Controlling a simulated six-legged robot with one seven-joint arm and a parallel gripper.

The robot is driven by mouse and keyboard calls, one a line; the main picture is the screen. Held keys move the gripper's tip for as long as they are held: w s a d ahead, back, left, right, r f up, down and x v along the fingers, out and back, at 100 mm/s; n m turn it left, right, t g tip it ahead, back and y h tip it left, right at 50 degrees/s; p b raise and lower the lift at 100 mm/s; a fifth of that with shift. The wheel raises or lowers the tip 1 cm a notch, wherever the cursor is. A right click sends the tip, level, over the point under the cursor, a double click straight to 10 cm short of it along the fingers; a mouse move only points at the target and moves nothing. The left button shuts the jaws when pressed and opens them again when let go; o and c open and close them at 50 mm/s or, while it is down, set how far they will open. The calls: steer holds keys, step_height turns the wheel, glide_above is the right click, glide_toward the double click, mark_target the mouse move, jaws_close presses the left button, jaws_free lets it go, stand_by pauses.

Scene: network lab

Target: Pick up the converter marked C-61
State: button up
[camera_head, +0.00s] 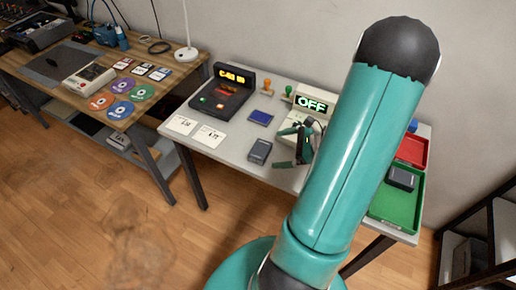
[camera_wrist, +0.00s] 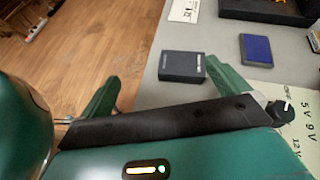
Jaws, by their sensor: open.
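A dark grey box-shaped converter (camera_head: 259,151) lies on the light table, left of my gripper (camera_head: 295,147). In the wrist view the same converter (camera_wrist: 181,67) lies just beyond my open fingers, apart from them; small print on its front edge is unreadable. Another dark box of similar look (camera_head: 400,178) sits in the green tray (camera_head: 385,208) at the right. I cannot read C-61 on either one. My gripper is open and empty, and also shows in the wrist view (camera_wrist: 161,82).
A flat blue item (camera_head: 260,117) lies behind the converter. A black unit with an orange display (camera_head: 222,98) and white cards (camera_head: 208,136) stand left. A device showing OFF (camera_head: 311,103) is close by my gripper; its dial (camera_wrist: 283,108) is near my right finger. A red tray (camera_head: 412,150) is at right.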

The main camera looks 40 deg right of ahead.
mark_target(264, 150)
steer(key=s+d+f+m+t, duration=0.1)
steer(key=s+d+f+m+t+h, duration=0.1)
steer(key=d+m, duration=0.1)
steer(key=shift+s+d+f, duration=0.15)
steer(key=shift+d+f, duration=0.05)
steer(key=shift+f, duration=0.15)
steer(key=shift+d+f+m, duration=0.2)
steer(key=shift+f+m, duration=0.1)
steer(key=shift+h, duration=0.3)
steer(key=x, duration=1.3)
steer(key=shift+w+a, duration=0.15)
steer(key=shift+w, duration=0.1)
steer(key=c, duration=1.1)
steer(key=shift+r, duration=0.1)
